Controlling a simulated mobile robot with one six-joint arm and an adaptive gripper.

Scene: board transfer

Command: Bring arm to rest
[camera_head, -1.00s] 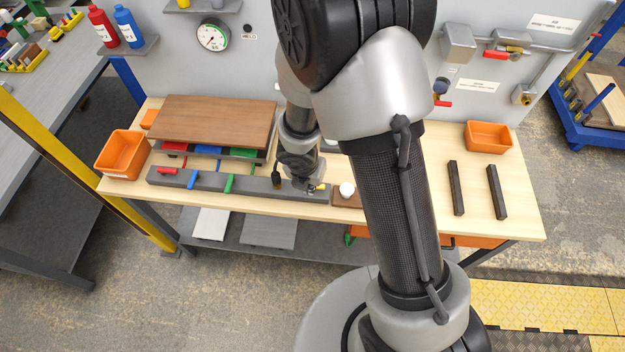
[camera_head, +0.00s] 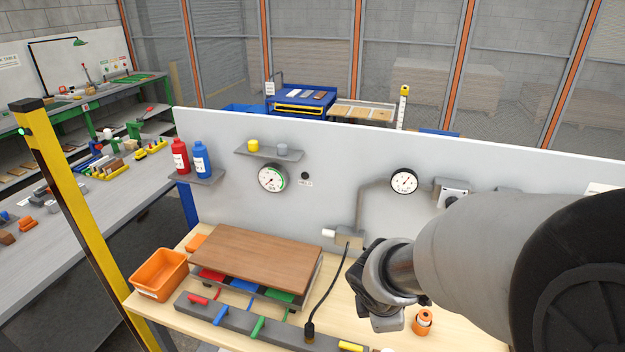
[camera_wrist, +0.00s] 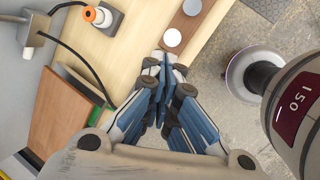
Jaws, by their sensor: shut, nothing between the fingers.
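My gripper (camera_wrist: 163,70) shows in the wrist view with its blue-sided fingers drawn together and nothing between them. It hangs over the wooden bench (camera_wrist: 135,38), near its edge. In the head view my arm comes in from the right and its grey end (camera_head: 378,290) is above the bench, right of the brown board (camera_head: 255,262). The fingers cannot be made out there. The board lies flat over a rack with red, blue and green parts beneath it. It also shows at the left of the wrist view (camera_wrist: 58,122).
An orange bin (camera_head: 158,275) stands left of the board. A grey bar (camera_head: 235,328) with coloured handles runs along the front. An orange-and-white cylinder (camera_head: 423,322) stands beside my arm's end. A back panel (camera_head: 330,165) with gauges rises behind. A white disc (camera_wrist: 172,38) lies near the edge.

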